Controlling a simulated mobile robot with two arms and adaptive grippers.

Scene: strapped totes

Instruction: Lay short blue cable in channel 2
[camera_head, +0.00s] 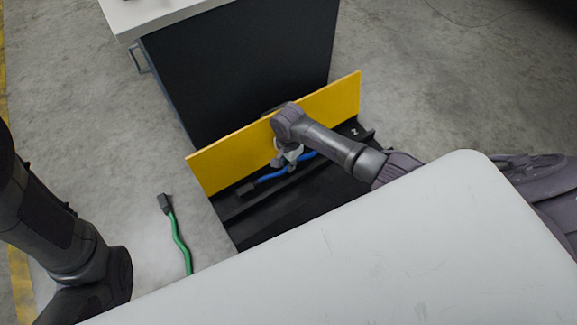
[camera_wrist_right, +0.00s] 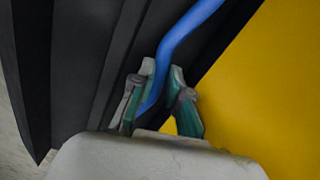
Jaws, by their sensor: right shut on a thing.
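The short blue cable (camera_head: 270,176) runs along the black channel tray (camera_head: 262,218) beside the yellow panel (camera_head: 228,158), with a dark connector at its left end. My right gripper (camera_head: 290,160) reaches down over the tray and is shut on the cable. In the right wrist view the blue cable (camera_wrist_right: 178,38) passes between the fingers of the right gripper (camera_wrist_right: 156,88), close to the dark channel walls (camera_wrist_right: 95,60). I cannot tell whether the cable touches the channel floor. A label reading "2" or "N" (camera_head: 354,132) shows at the tray's right end. My left gripper is out of view.
A green cable (camera_head: 179,240) with a dark connector lies on the pale surface left of the tray. A dark cabinet with a white top (camera_head: 240,62) stands behind the yellow panel. A large white surface (camera_head: 330,255) covers the lower foreground.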

